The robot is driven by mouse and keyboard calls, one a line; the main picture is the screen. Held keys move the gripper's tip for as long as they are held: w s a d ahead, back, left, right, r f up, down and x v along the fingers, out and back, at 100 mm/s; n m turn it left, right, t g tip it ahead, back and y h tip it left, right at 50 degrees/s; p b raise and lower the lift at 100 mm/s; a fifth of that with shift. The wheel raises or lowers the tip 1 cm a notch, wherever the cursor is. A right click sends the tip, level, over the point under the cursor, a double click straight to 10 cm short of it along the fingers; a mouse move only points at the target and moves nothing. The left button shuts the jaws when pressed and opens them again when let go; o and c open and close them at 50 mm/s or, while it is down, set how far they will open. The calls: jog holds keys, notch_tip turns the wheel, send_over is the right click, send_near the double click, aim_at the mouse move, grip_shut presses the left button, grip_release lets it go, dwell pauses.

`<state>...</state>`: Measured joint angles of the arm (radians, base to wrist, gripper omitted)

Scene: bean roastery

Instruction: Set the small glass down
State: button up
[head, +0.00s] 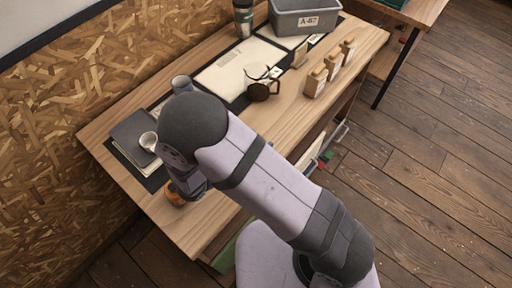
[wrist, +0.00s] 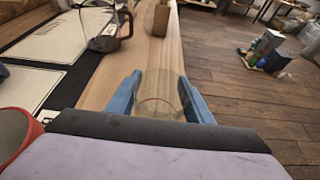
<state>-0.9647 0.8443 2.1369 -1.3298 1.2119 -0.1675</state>
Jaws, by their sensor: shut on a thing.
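The small glass (wrist: 158,98) is clear and shows in the wrist view between the two blue fingers of my gripper (wrist: 160,100). The gripper is shut on it. Through the glass I see the pale wood of the table and the dark floor, so it appears over or near the table's front edge. Whether its base touches the wood I cannot tell. In the head view my arm hides the glass and most of the gripper.
A red-rimmed vessel (wrist: 16,130) is close at left in the wrist view. The front strip has bare wood.

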jog(key=shift+f+p, duration=0.35)
jog(key=shift+f, duration=1.65)
jog(key=shift+f, duration=0.1)
jog(key=o, duration=1.1)
jog(key=shift+r, duration=0.2)
jog(key=shift+s+a, duration=0.2)
jog(key=shift+a, duration=0.1)
jog(key=b+v, duration=0.3)
jog(key=v, duration=0.8)
jog(key=shift+s+r, duration=0.15)
